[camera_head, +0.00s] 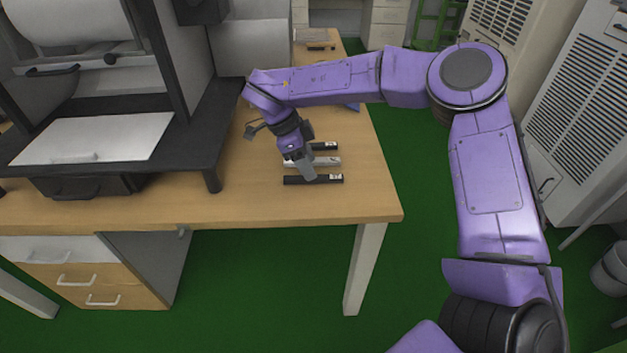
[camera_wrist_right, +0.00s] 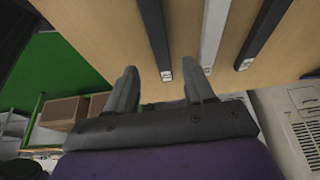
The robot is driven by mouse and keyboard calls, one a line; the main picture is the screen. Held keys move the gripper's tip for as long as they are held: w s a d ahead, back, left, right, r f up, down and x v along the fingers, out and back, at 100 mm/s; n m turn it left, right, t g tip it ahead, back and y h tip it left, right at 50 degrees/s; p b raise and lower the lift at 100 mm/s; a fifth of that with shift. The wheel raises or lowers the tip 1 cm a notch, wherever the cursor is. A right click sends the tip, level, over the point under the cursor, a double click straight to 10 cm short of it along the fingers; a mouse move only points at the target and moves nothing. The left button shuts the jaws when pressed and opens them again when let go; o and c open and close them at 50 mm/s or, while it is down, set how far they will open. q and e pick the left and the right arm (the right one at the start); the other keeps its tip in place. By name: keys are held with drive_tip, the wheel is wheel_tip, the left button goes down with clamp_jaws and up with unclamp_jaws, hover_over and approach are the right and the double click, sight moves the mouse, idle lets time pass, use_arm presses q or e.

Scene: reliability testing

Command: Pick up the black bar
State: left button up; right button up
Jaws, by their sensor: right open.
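Two black bars and one silver-grey bar lie side by side on the wooden table. The front black bar (camera_head: 327,180) is nearest the table's front edge; the rear black bar (camera_head: 326,146) is partly behind my gripper. The silver bar (camera_head: 327,162) lies between them. My right gripper (camera_head: 303,171) points down over the bars and is open. In the right wrist view, the front black bar (camera_wrist_right: 155,32) lines up between the open fingers (camera_wrist_right: 162,82). The silver bar (camera_wrist_right: 213,35) and rear black bar (camera_wrist_right: 263,33) lie to its right. My left gripper is out of view.
A dark-framed machine (camera_head: 190,120) stands on the wooden table (camera_head: 240,205) left of the bars. The tabletop in front of the bars is clear. A vented white cabinet (camera_head: 570,110) stands at the right beyond the green floor.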

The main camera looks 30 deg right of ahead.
sight(319, 177)
drive_tip(key=x, duration=0.4)
drive_tip(key=shift+d, duration=0.35)
clamp_jaws()
drive_tip(key=shift+r, duration=0.1)
